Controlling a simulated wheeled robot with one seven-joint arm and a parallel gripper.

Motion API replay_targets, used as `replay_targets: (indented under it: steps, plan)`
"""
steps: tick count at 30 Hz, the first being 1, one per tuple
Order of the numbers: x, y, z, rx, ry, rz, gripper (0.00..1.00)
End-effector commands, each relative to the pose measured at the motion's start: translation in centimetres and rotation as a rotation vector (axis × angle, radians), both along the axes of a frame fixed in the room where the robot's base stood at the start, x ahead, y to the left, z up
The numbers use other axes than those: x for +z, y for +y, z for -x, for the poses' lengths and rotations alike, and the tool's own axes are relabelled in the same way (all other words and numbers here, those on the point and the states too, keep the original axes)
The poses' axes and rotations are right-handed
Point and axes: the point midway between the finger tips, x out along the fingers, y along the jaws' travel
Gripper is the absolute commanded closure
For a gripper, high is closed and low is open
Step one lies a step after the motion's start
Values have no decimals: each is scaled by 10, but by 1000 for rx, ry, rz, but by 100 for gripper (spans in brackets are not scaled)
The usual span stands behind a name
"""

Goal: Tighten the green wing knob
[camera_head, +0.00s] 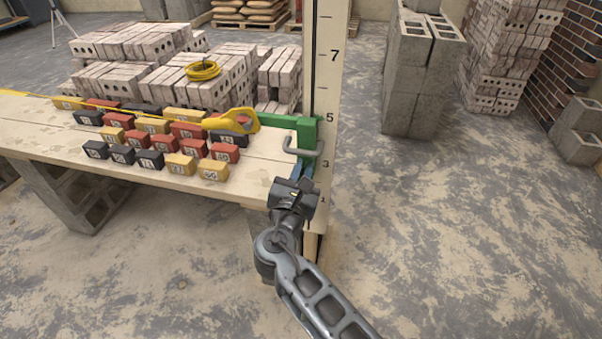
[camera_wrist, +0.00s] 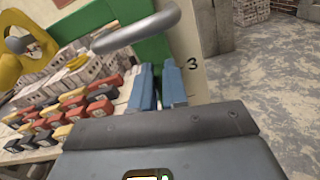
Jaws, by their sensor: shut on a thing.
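A green clamp bracket (camera_head: 303,130) sits at the right end of the plank bench, against a tall numbered board (camera_head: 326,90). It also shows in the wrist view (camera_wrist: 150,50). A bent grey metal handle (camera_head: 305,148) sticks out from it, and in the wrist view this handle (camera_wrist: 135,35) crosses above my fingers. My gripper (camera_head: 302,173) is just below the handle. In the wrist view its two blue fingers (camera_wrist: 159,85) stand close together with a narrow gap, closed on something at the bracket. The green wing knob is hidden by the fingers, so its turn cannot be seen.
The wooden plank (camera_head: 120,178) carries several numbered red, yellow and black blocks. Brick stacks stand behind, and grey blocks (camera_head: 412,75) stand to the right.

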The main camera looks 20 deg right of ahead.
Motion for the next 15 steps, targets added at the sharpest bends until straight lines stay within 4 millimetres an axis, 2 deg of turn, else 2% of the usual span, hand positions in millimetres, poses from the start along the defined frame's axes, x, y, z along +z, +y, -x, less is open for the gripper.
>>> replay_targets:
  steps: [15]
  plan:
    - [-9, -10, 7, 0, -286, -389, 100]
